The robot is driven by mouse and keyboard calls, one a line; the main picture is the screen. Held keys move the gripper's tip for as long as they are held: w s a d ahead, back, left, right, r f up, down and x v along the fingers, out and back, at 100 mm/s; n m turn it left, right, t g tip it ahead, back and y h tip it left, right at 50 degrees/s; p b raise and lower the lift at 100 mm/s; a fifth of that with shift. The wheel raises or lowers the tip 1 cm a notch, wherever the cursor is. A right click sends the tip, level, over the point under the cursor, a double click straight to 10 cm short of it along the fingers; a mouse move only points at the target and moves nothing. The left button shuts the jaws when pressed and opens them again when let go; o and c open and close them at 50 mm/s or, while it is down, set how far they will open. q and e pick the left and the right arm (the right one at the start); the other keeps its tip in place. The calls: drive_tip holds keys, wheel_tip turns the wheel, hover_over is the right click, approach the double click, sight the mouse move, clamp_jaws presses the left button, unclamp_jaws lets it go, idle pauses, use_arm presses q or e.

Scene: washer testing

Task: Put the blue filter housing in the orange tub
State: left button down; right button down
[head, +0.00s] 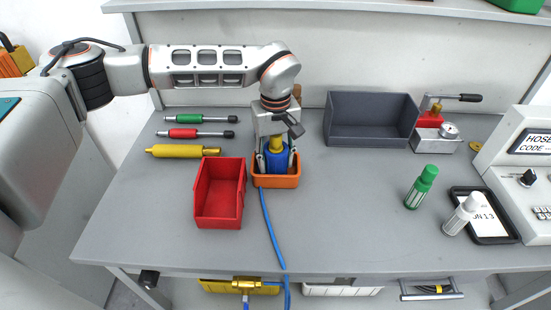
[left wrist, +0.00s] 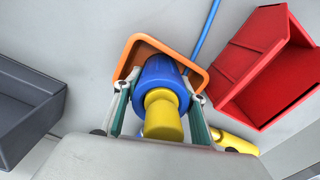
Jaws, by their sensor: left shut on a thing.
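The blue filter housing (head: 277,159) has a yellow neck and stands upright at the orange tub (head: 277,181) in the head view. My left gripper (head: 277,155) points down over the tub and is shut on the housing. In the left wrist view, the two fingers sit on either side of the blue filter housing (left wrist: 160,75), with the orange tub (left wrist: 133,50) behind it. The housing's lower end is hidden, so I cannot tell whether it touches the tub's floor. My right gripper is not in view.
A red bin (head: 220,195) stands close left of the tub. A grey bin (head: 371,120) is behind to the right. A blue hose (head: 267,225) runs from the tub over the front edge. The table between is clear.

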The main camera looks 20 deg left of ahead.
use_arm(q)
drive_tip(key=c, duration=1.5)
unclamp_jaws()
wheel_tip(320, 180, up, 12)
drive_tip(key=shift+r+p, duration=0.1)
drive_tip(key=shift+p, duration=0.25)
drive_tip(key=shift+s, duration=0.1)
